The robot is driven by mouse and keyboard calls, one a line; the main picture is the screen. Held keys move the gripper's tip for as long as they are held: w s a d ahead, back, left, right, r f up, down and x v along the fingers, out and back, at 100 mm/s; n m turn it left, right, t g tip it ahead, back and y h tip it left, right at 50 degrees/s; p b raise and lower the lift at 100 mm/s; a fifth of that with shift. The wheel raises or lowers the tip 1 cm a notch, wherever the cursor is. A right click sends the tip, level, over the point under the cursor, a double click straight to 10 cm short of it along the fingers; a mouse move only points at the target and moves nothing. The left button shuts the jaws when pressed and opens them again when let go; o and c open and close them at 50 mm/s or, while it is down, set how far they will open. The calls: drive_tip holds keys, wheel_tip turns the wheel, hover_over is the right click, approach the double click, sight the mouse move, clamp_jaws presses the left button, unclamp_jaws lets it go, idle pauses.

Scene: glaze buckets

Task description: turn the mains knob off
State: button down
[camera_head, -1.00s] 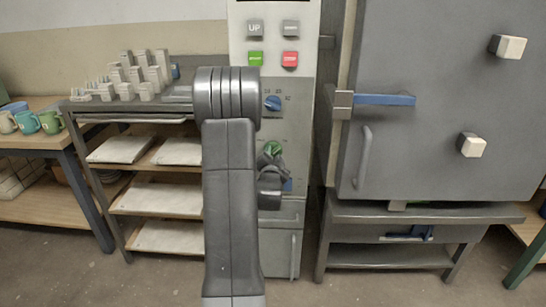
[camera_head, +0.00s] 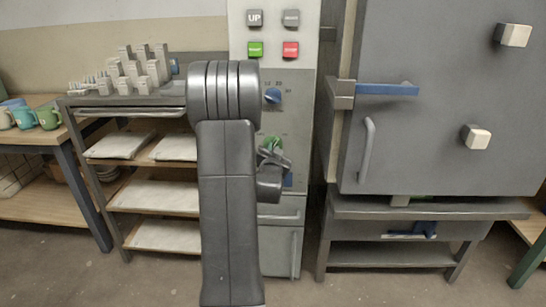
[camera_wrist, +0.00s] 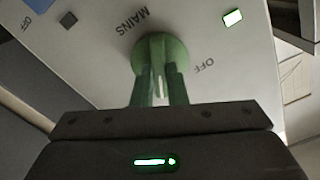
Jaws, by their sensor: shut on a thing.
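The green mains knob (camera_wrist: 160,48) sits on the grey panel, with the upside-down word MAINS beside it and OFF printed to its lower right in the wrist view. My gripper (camera_wrist: 160,88) is shut on the knob, one finger on each side of its grip. Which way the knob points is hard to tell. In the head view the green knob (camera_head: 271,142) shows on the control column, partly behind my gripper (camera_head: 270,157), which is tilted.
A blue knob (camera_head: 272,96) sits above the green one, below green and red buttons. A lit indicator (camera_wrist: 232,18) is on the panel. The grey kiln door (camera_head: 440,110) with a blue lever (camera_head: 388,90) stands right; a shelf rack (camera_head: 150,195) stands left.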

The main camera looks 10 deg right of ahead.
drive_tip(key=shift+a+n+b, duration=0.2)
drive_tip(key=shift+n+b, duration=2.95)
drive_tip(key=shift+n, duration=4.25)
drive_tip(key=c, duration=1.5)
unclamp_jaws()
drive_tip(key=shift+o, duration=0.3)
